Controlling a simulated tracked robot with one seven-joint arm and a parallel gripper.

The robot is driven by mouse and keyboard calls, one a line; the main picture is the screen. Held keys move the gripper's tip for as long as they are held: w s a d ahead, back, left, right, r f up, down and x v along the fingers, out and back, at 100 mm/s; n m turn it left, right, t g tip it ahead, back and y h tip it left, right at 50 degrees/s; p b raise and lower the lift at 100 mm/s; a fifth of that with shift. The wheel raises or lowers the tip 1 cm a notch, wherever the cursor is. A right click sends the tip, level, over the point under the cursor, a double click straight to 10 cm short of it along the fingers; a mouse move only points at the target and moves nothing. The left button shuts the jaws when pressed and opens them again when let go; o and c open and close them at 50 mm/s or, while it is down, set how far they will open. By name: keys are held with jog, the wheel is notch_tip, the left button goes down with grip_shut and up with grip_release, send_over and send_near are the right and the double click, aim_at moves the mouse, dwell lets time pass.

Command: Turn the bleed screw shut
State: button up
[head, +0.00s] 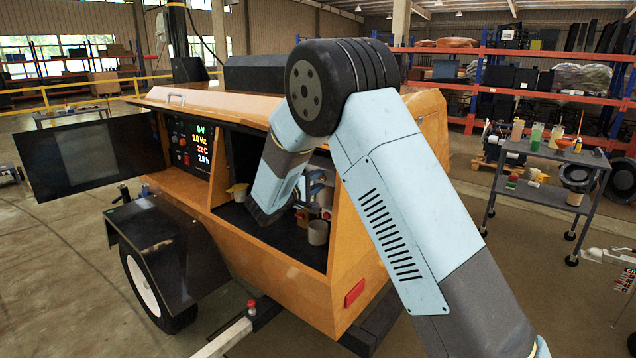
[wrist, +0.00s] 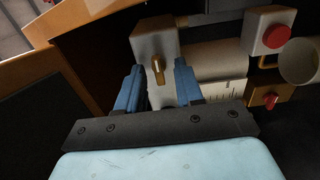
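In the wrist view a small brass piece (wrist: 158,70), apparently the bleed screw, stands out from the face of a pale grey block (wrist: 150,42). Its long side runs roughly up and down in the picture. My gripper (wrist: 158,65) is open, with one blue finger on each side of the brass piece and clear gaps between. I cannot tell how deep the fingertips are relative to it. In the head view my gripper (head: 316,182) is partly visible inside the open bay of the orange trailer (head: 345,285); my arm hides the screw there.
Right of the block are a pale cylinder (wrist: 218,62), a red button (wrist: 277,36) on a pale box, a red lever (wrist: 270,100) and a round pale cup (wrist: 300,62). The bay's orange frame (wrist: 85,20) is close on the left. A tool cart (head: 550,195) stands away right.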

grip_shut()
jog(key=shift+d+f, duration=0.1)
jog(key=shift+d, duration=0.1)
jog(key=shift+a, duration=0.1)
jog(key=shift+n, duration=0.3)
jog(key=shift+s+f+n, duration=0.1)
jog(key=shift+f+n, duration=0.05)
jog(key=shift+n, duration=8.45)
